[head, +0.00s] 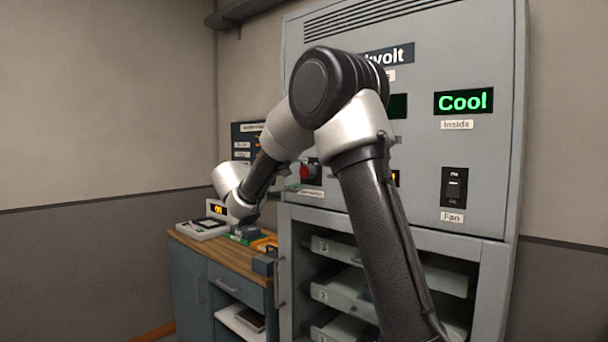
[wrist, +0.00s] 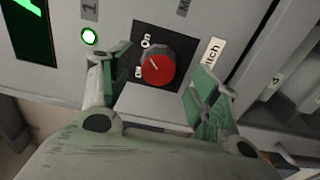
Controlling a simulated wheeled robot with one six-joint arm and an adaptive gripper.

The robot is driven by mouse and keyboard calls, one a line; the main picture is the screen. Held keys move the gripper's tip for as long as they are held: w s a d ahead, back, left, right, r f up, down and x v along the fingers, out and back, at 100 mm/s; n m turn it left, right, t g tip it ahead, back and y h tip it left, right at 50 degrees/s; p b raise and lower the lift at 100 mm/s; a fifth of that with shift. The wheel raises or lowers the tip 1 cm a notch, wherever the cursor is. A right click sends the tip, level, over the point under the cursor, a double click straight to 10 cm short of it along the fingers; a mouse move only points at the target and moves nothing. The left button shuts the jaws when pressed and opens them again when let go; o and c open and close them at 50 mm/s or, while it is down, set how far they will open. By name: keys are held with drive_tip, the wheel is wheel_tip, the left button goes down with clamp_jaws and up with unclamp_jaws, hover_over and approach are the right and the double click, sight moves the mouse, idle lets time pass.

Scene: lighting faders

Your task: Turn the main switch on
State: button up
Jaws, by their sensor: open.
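The main switch is a red round knob (wrist: 157,69) on a dark square plate, with "On" and "Off" marked at its left side in the wrist view. A short pale mark shows on the knob; I cannot tell surely which word it points to. In the head view the red knob (head: 304,172) shows low on the left of the grey cabinet, partly behind my arm. My gripper (wrist: 165,66) is open, with one finger to each side of the knob in the wrist view. Nothing is held. I cannot tell whether the fingers touch the knob.
A lit green lamp (wrist: 90,37) sits beside the switch plate. The grey cabinet (head: 425,165) has a "Cool" display (head: 463,101) and a Fan switch (head: 454,187). Open shelves with trays lie below. A wooden-topped bench (head: 207,250) with small devices stands at left.

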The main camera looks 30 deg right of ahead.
drive_tip(key=v, duration=0.8)
drive_tip(key=shift+a, duration=0.15)
wheel_tip(320, 180, down, 8)
drive_tip(key=s+d+n+g+y, duration=0.2)
drive_tip(key=y, duration=0.1)
drive_tip(key=s+d+f+g+y, duration=0.2)
drive_tip(key=s+f+g+y, duration=0.35)
drive_tip(key=s, duration=0.95)
drive_tip(key=s+a+f+m+t+y, duration=0.1)
drive_tip(key=s+m+t+y, duration=0.1)
drive_tip(key=s, duration=0.7)
drive_tip(key=s+a+f+m+t+y, duration=0.1)
drive_tip(key=s+a+m+t+y, duration=0.1)
drive_tip(key=s+y, duration=0.4)
drive_tip(key=shift+s+f+m+t, duration=0.35)
drive_tip(key=shift+s+m+t, duration=0.55)
drive_tip(key=shift+s, duration=1.2)
